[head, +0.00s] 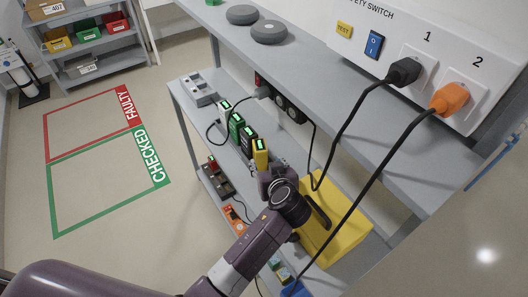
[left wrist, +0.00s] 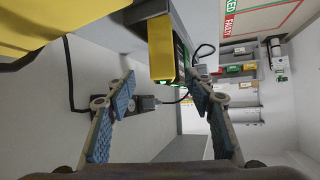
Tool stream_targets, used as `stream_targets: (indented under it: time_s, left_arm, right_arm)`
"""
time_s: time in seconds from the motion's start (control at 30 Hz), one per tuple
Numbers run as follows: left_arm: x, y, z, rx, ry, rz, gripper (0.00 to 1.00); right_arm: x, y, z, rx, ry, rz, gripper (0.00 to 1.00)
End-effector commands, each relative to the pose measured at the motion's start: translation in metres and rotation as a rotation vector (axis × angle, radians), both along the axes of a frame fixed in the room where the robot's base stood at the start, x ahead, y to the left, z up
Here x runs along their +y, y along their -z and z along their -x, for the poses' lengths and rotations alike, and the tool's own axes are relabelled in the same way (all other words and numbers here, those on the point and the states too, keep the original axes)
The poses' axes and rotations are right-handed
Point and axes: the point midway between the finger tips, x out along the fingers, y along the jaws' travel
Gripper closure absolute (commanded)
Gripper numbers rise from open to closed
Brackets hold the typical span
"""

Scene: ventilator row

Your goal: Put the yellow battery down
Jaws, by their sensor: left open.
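The yellow battery (head: 261,157) stands at the near end of a row on the middle shelf, in line with a black battery (head: 248,141) and a green battery (head: 236,127). My left gripper (head: 268,171) is right beside its near side. In the left wrist view the gripper (left wrist: 163,85) is open, its two blue-padded fingers spread apart. The yellow battery (left wrist: 160,48) shows between and beyond them, with a visible gap to the left finger. Whether the right finger touches it I cannot tell. My right gripper is not in view.
A yellow case (head: 345,222) lies on the shelf right of the gripper. A grey upper shelf (head: 300,75) overhangs the row. Floor areas marked FAULTY (head: 128,105) and CHECKED (head: 148,155) are empty.

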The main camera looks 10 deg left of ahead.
Motion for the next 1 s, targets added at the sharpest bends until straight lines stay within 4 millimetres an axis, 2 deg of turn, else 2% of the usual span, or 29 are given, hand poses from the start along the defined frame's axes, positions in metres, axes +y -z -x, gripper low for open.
stream_targets:
  time_s: [0.07,0.33,0.87,1.0]
  left_arm:
    - [-0.005,-0.011,0.012,0.002,0.000,0.002,0.51]
    - [-0.012,-0.019,0.028,0.000,0.000,0.000,0.51]
    - [-0.011,-0.017,0.029,0.004,-0.001,0.000,0.51]
    - [0.007,-0.001,0.049,0.079,-0.007,0.008,0.51]
  right_arm:
    - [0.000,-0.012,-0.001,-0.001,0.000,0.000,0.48]
    - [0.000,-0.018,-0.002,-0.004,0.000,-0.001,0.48]
    - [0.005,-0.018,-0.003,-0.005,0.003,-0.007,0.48]
    - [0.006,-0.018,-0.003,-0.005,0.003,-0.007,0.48]
